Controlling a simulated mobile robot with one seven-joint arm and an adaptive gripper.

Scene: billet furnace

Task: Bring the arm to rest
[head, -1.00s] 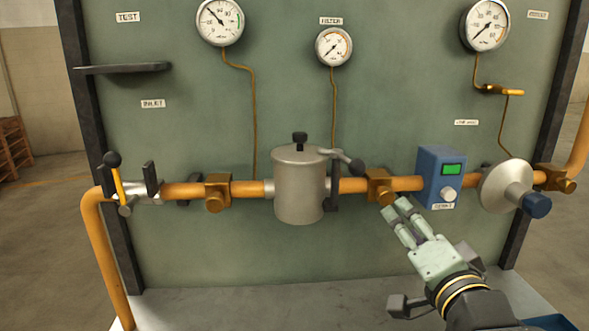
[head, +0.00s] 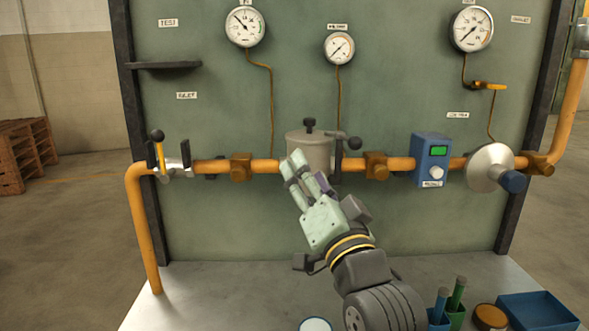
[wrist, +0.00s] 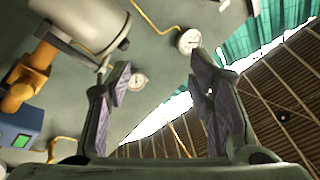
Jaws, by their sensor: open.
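My gripper (head: 303,172) is in front of the panel, in the middle of the head view, with its fingers pointing up and to the left. It overlaps the lower part of the grey filter canister (head: 309,148) in that view. In the wrist view my gripper (wrist: 160,88) has its two fingers wide apart with nothing between them. The canister (wrist: 88,22) shows at the upper left there, apart from the fingers. Part of the canister is hidden behind my gripper in the head view.
An orange pipe (head: 268,166) crosses the panel, with a lever valve (head: 160,158) at left, a blue box (head: 431,158) and a silver regulator (head: 487,167) at right. Gauges hang above. Blue and green holders (head: 455,315), a round tin (head: 490,316) and a blue tray (head: 537,311) stand at front right.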

